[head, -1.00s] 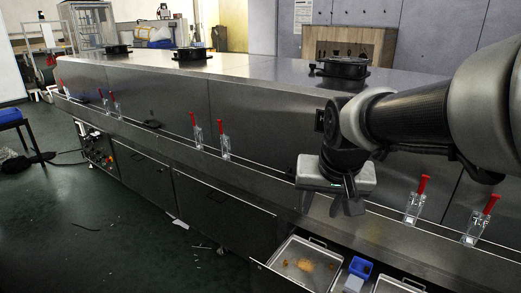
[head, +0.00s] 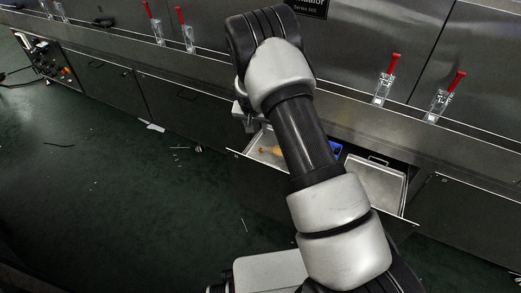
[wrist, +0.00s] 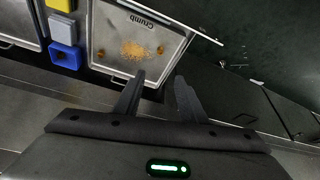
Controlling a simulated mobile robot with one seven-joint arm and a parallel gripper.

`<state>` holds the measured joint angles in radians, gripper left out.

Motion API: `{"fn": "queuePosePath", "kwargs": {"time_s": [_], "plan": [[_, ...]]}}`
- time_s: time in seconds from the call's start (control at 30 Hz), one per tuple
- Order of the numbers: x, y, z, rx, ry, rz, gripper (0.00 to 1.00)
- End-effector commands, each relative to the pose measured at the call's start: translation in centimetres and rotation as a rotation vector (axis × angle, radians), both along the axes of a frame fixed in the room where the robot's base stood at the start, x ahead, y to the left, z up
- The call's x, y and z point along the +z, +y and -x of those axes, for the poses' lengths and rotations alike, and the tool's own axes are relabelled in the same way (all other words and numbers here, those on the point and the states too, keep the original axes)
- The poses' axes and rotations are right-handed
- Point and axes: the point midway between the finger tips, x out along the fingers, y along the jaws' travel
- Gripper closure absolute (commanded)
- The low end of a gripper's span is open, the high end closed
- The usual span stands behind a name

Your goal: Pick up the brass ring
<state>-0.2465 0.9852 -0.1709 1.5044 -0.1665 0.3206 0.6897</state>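A shallow metal tray marked "Crumb" (wrist: 100,28) lies in the open drawer, with an orange-brown crumb heap (wrist: 137,50) in it. Two small brass-brown things lie either side of the heap: one on the right (wrist: 161,49) and one on the left (wrist: 101,54). They are too small to tell which is the brass ring. My gripper (wrist: 158,86) is open in the wrist view, its fingers apart with nothing between them, pointing toward the tray's near edge. In the head view my arm hides the gripper's fingers and part of the tray (head: 251,151).
Yellow (wrist: 61,5), light grey (wrist: 62,28) and blue (wrist: 65,56) small bins stand beside the tray. A second metal tray (head: 375,189) lies to the right in the drawer. Red-handled clamps (head: 385,82) line the ledge above. Dark floor (head: 120,210) is open at left.

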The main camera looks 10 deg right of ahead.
Motion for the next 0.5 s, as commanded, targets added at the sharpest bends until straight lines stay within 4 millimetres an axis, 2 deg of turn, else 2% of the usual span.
{"fn": "queuePosePath", "kwargs": {"time_s": [0.03, 0.27, 0.5], "plan": [[-1.4, 0.1, -0.1, -0.001, 0.002, 0.003, 0.62], [-4.3, 0.1, -0.7, -0.003, 0.002, 0.005, 0.62], [-9.2, -0.7, -2.5, -0.004, 0.001, 0.004, 0.62]]}}
